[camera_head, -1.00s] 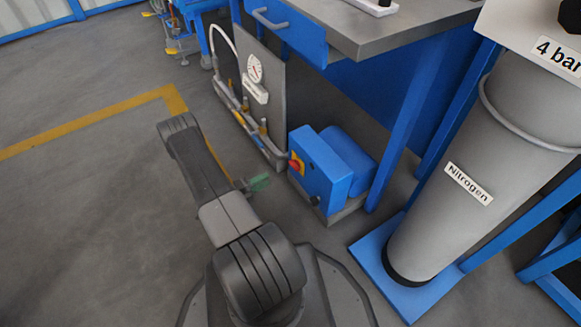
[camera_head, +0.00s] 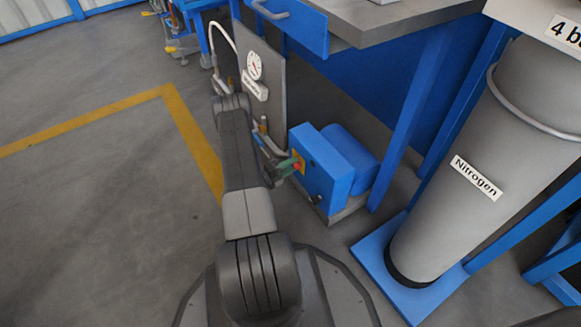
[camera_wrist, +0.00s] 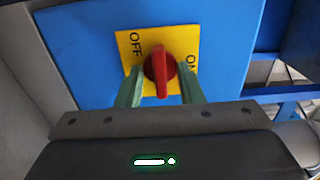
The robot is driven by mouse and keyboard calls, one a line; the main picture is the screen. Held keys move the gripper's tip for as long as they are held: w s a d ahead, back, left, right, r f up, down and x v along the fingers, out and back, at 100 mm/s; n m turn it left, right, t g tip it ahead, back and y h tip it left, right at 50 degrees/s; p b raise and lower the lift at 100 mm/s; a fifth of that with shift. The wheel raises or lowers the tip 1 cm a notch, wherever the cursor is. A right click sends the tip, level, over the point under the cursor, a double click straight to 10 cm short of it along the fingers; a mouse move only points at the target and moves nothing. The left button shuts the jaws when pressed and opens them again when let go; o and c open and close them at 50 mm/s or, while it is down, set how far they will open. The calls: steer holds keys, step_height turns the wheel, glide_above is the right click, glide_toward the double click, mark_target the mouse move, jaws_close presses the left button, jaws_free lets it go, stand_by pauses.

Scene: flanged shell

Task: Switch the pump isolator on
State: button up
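The pump isolator is a red rotary handle (camera_wrist: 160,72) on a yellow plate (camera_wrist: 124,46), fixed to the face of a blue box (camera_wrist: 85,50). The plate reads OFF on the left and ON on the right in the wrist view. The handle's grip points down the picture, between the two words. My gripper (camera_wrist: 161,88) has green fingers, one on each side of the handle, with a visible gap on both sides. It is open. In the head view, my gripper (camera_head: 287,166) is at the front of the blue box (camera_head: 322,180), partly covering the plate.
A grey panel with a gauge (camera_head: 254,66) and hoses stands left of the box, close to my arm. A grey Nitrogen cylinder (camera_head: 480,150) stands on a blue base at right. A workbench (camera_head: 375,28) overhangs behind. The floor at left is clear.

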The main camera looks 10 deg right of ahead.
jaws_close()
steer(key=shift+m, duration=0.4)
steer(key=m, duration=1.6)
steer(key=shift+m+b, duration=0.3)
steer(key=shift+m, duration=0.4)
